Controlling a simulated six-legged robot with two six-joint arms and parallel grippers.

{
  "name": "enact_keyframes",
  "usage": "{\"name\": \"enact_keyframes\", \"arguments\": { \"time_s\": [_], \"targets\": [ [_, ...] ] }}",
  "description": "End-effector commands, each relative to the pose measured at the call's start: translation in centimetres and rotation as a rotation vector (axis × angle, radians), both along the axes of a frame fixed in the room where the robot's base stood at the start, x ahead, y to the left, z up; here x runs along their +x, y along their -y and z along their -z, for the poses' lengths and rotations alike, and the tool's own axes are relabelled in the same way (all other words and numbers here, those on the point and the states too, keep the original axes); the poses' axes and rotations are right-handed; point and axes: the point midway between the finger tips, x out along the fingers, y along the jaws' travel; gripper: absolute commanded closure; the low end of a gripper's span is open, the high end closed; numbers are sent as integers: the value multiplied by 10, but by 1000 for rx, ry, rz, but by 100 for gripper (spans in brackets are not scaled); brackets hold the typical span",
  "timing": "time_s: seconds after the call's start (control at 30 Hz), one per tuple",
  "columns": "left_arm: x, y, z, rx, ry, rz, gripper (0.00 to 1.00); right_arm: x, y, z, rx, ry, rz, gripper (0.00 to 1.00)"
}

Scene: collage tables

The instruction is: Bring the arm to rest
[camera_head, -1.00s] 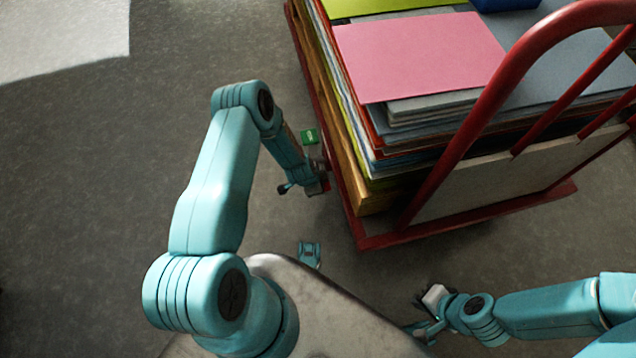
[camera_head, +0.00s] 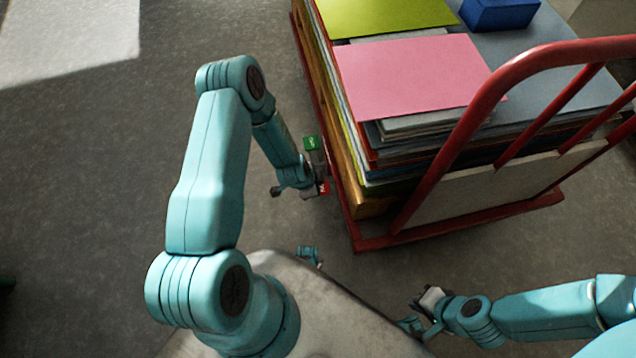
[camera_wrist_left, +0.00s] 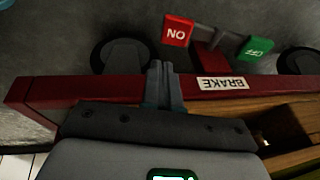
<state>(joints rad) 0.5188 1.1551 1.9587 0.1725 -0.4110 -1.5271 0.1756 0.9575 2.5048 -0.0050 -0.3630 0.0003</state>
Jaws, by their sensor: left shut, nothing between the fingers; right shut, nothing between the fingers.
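My left arm reaches down beside the red trolley (camera_head: 372,243). Its gripper (camera_head: 308,188) is near the trolley's lower left edge, partly hidden by the wrist. In the left wrist view the left gripper's fingers (camera_wrist_left: 164,84) are closed together and empty, in front of the red trolley rail (camera_wrist_left: 75,90) with its white BRAKE label (camera_wrist_left: 222,83). Beyond them are a red ON pedal (camera_wrist_left: 177,31) and a green OFF pedal (camera_wrist_left: 255,48). I cannot tell whether the fingers touch the rail. My right gripper (camera_head: 420,318) is shut and empty at the lower right, apart from the trolley.
The trolley carries stacked coloured sheets, with a pink sheet (camera_head: 410,75), a yellow-green sheet (camera_head: 385,15) and a blue box (camera_head: 498,13) on top. Its red handle (camera_head: 480,100) arches toward me. Grey floor (camera_head: 80,180) is clear on the left.

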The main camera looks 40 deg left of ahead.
Motion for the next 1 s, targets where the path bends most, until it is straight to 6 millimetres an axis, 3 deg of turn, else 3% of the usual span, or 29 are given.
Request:
{"name": "enact_keyframes", "arguments": {
  "time_s": [0.2, 0.77, 0.9, 1.0],
  "targets": [
    [-8, 1, -14, 0, 0, 1, 100, 0, 0, -6, 0, 0, 0, 100],
    [-8, 3, -14, 0, 1, 2, 100, 0, 0, -6, 0, 0, 1, 100],
    [10, 20, -29, 7, 35, 58, 100, 0, 0, -6, 0, 0, 1, 100],
    [4, 66, -55, -20, 35, 173, 100, 0, 0, -6, 0, 0, 1, 100]
  ]
}}
